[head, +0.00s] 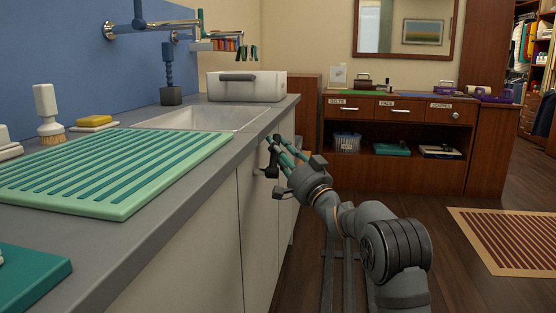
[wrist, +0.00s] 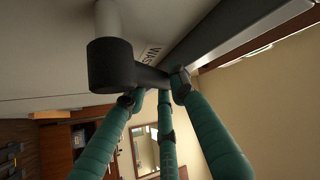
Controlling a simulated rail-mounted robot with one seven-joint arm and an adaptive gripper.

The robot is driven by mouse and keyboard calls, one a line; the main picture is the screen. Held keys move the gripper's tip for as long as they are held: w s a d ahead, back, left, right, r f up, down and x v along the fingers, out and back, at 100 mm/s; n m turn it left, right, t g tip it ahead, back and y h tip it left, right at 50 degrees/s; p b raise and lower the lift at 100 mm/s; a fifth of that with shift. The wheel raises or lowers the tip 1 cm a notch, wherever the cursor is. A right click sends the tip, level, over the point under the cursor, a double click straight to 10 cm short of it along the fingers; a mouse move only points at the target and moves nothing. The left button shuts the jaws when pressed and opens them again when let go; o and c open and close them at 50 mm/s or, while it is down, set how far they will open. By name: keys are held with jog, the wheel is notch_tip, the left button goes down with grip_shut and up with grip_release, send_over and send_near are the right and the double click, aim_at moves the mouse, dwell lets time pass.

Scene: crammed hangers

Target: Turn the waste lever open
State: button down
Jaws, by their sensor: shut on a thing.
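The waste lever (wrist: 110,66) shows in the wrist view as a dark round hub on a pale stem, with a dark arm reaching to the right from it. A partly hidden label beginning "WAS" (wrist: 151,53) is on the pale cabinet face behind it. My gripper (wrist: 165,88) has teal fingers and is shut on the lever's arm near its outer end. In the head view my gripper (head: 277,150) is at the cabinet front, just below the counter edge. The lever cannot be clearly told apart from the fingers there.
The grey counter (head: 185,185) overhangs the cabinet beside my gripper. It bears a green ribbed mat (head: 110,165), a sink (head: 200,117) and a white box (head: 246,87). A brown drawer unit (head: 398,130) stands at the back. The floor to the right has a striped rug (head: 510,240).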

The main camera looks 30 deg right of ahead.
dwell(0.4)
jog(key=c, duration=1.4)
grip_release()
jog(key=shift+c, duration=0.2)
jog(key=shift+r+p, duration=0.1)
jog(key=shift+p, duration=0.2)
